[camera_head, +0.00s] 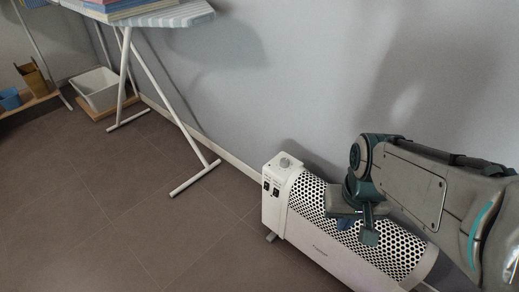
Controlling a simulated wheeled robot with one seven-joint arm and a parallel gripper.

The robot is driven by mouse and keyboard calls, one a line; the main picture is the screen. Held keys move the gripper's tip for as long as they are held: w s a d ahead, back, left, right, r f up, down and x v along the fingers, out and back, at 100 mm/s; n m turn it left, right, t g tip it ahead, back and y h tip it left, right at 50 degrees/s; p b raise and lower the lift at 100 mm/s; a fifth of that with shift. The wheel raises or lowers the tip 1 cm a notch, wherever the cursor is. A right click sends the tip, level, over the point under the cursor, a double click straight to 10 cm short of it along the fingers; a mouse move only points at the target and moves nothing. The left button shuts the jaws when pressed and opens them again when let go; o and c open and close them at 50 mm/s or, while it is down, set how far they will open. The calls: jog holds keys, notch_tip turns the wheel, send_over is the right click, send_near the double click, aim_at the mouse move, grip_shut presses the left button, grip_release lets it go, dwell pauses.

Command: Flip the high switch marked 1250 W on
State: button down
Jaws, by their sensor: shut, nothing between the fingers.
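A white heater (330,258) with a perforated dark-holed top stands on the floor against the wall. Its left end has a control panel with a round knob (285,163) on top. Two small dark switches (270,187) sit on the panel's front face, one slightly above and left of the other. Their markings and positions are too small to read, so I cannot tell which is 1250 W. My gripper (360,232) is shut and empty, over the perforated top in this view, to the right of the switches. Whether it touches the heater is unclear.
An ironing board (180,14) with folded cloths stands on white legs at the upper left. A white tub (98,90) and a low shelf with a blue container (10,99) are at the far left. The tiled floor (120,210) left of the heater is clear.

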jog(key=shift+a, duration=0.15)
jog(key=shift+w, duration=0.1)
jog(key=w+a+f+n+h+p, duration=0.1)
jog(key=w+a+f+n+h, duration=0.15)
jog(key=w, duration=0.45)
jog(key=w+a+f+n+h+p, duration=0.1)
jog(key=w+a+f+n+p, duration=0.2)
jog(key=w, duration=0.4)
jog(key=w+a+f+n+t, duration=0.1)
jog(key=w+a+f+n, duration=0.1)
jog(key=a+f, duration=0.3)
jog(key=w+a+f+n+y, duration=0.1)
jog(key=w+a+f+n, duration=0.2)
jog(key=a, duration=0.6)
notch_tip(320, 180, down, 2)
jog(key=shift+w+a+f+t, duration=0.15)
jog(key=shift+w+f+t, duration=0.05)
jog(key=shift+t, duration=0.2)
jog(key=shift+f, duration=0.1)
